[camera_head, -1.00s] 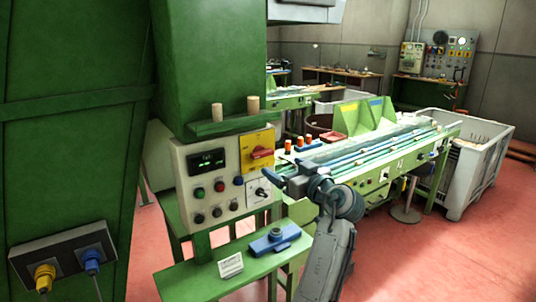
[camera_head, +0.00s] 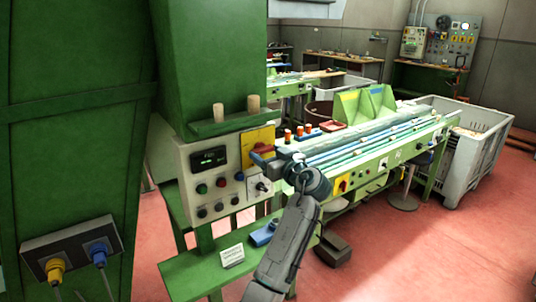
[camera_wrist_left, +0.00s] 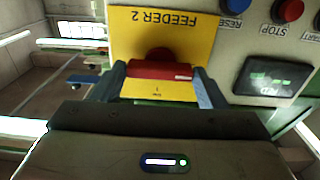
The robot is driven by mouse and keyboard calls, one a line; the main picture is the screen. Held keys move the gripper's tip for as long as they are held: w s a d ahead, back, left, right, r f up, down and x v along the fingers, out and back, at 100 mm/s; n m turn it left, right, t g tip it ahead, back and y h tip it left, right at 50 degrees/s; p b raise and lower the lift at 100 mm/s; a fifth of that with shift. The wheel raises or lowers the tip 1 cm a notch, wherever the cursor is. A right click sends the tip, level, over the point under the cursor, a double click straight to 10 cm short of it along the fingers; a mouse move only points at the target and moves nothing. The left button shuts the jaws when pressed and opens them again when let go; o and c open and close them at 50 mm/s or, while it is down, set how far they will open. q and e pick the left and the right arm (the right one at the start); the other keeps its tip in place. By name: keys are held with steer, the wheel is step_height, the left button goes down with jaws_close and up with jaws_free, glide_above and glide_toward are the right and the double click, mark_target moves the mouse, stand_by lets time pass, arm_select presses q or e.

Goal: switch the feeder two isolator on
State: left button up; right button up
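The feeder two isolator is a yellow plate marked FEEDER 2 with a red handle; it shows in the left wrist view, plate (camera_wrist_left: 160,32) and handle (camera_wrist_left: 161,70). The picture there is upside down and the handle lies level across the plate. In the head view the yellow plate (camera_head: 250,137) is on the right of the control panel (camera_head: 190,160), partly hidden by my gripper. My left gripper (camera_head: 262,157) is at the handle, its blue-grey fingers (camera_wrist_left: 161,84) apart, one near each end of it. I cannot tell whether they touch. My right gripper is out of view.
Beside the isolator are a display (camera_head: 208,159), several push buttons and a black rotary switch (camera_head: 262,187). A small card (camera_head: 232,256) and a blue device (camera_head: 262,233) are on the green table below.

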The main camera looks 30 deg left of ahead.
arm_select(q)
steer(key=c, duration=0.4)
